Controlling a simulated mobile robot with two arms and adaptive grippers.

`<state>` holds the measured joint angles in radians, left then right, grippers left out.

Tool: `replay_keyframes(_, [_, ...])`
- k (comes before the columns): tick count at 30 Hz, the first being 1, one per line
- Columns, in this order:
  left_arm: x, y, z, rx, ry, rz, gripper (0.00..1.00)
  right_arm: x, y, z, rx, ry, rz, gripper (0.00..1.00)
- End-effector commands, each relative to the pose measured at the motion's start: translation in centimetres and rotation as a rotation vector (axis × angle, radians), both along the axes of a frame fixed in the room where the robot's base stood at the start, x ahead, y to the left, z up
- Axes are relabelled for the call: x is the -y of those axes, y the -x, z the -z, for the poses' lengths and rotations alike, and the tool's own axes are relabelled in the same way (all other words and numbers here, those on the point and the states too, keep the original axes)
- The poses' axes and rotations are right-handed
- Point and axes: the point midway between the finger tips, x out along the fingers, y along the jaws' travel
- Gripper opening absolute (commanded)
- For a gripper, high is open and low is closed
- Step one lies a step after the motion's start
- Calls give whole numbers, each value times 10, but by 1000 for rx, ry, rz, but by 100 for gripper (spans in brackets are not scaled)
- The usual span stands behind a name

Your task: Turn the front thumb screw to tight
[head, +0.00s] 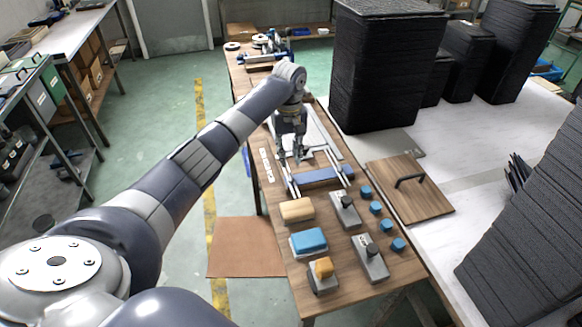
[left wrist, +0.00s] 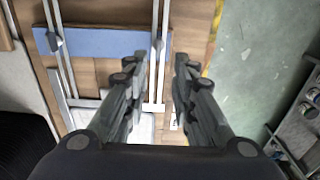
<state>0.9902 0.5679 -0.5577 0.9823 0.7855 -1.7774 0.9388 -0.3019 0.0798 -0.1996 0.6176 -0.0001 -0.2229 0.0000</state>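A blue bar (head: 319,176) lies across the metal rails of a frame on the wooden bench. In the left wrist view the blue bar (left wrist: 100,42) carries a small dark screw-like piece (left wrist: 158,43) near one end and another (left wrist: 55,41) near the other. I cannot tell which is the front thumb screw or how tight either is. My left gripper (head: 290,158) points down over the frame beside the bar. In the left wrist view its fingers (left wrist: 161,58) are apart with nothing between them, close to one bar end. My right gripper is not in view.
Two grey blocks with black knobs (head: 346,207) (head: 371,260), several blue knobs (head: 375,208), a tan block (head: 297,210) and a blue block (head: 308,241) stand nearer on the bench. A handled wooden panel (head: 425,203) lies right. Tall black stacks (head: 385,70) stand behind.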

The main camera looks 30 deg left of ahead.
Motion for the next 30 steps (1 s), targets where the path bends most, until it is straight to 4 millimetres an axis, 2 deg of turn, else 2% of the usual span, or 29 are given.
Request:
replay_keyframes(3, [1, 1, 24, -4, 0, 0, 24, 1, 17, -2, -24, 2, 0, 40])
replay_keyframes(5, [1, 1, 35, -3, 1, 1, 24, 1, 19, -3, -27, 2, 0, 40])
replay_keyframes(10, [1, 0, 57, -2, 1, 0, 24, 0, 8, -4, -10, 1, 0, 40])
replay_keyframes(16, [0, 0, 66, 1, 1, 1, 24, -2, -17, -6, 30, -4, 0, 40])
replay_keyframes(22, [0, 0, 66, 1, 1, 1, 24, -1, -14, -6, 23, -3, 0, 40])
replay_keyframes(23, [0, 0, 66, 1, 1, 1, 22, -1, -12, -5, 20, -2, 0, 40])
replay_keyframes(26, [0, 0, 66, 1, 1, 1, 0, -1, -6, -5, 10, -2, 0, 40])
replay_keyframes(30, [0, 0, 66, 1, 1, 1, 0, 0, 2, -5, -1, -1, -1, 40])
